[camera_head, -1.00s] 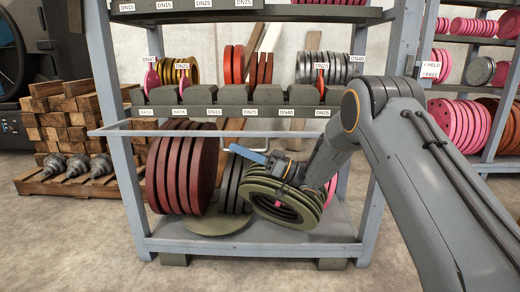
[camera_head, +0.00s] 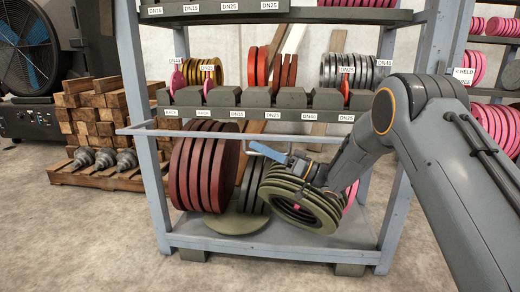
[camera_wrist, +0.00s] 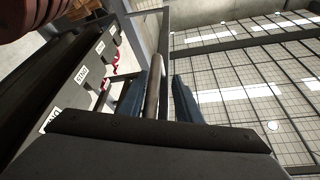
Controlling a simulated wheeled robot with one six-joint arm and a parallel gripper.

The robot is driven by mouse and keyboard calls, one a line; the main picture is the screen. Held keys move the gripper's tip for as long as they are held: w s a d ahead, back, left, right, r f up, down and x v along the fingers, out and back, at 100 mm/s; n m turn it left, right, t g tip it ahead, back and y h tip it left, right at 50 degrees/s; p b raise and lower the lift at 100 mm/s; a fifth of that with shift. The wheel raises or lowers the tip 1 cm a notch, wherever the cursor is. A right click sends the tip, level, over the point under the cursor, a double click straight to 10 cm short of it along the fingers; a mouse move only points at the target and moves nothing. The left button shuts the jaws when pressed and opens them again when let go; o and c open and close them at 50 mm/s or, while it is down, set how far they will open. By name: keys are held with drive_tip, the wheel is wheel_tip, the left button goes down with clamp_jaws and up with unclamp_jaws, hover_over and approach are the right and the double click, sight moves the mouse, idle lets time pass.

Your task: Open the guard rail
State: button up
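The guard rail (camera_head: 190,133) is a thin grey bar across the front of the rack, above the bottom shelf. It appears closed, running level between the posts. A small handle loop seems to hang from its middle, partly hidden by my gripper (camera_head: 264,151). In the wrist view, my gripper (camera_wrist: 168,92) has its two blue fingers apart. A dark brownish bar (camera_wrist: 153,88), probably the handle, lies between them, close to the left finger. A gap shows between this bar and the right finger.
Dark red discs (camera_head: 203,170) and olive flanged rings (camera_head: 300,198) stand on the bottom shelf (camera_head: 300,243), close behind and below my gripper. The labelled middle shelf (camera_head: 260,113) is just above. Floor in front at left is clear.

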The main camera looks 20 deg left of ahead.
drive_tip(key=p+v, duration=0.1)
drive_tip(key=v, duration=0.7)
drive_tip(key=b+v, duration=0.1)
drive_tip(key=v, duration=0.8)
drive_tip(key=shift+w, duration=0.3)
idle(0.7)
idle(0.5)
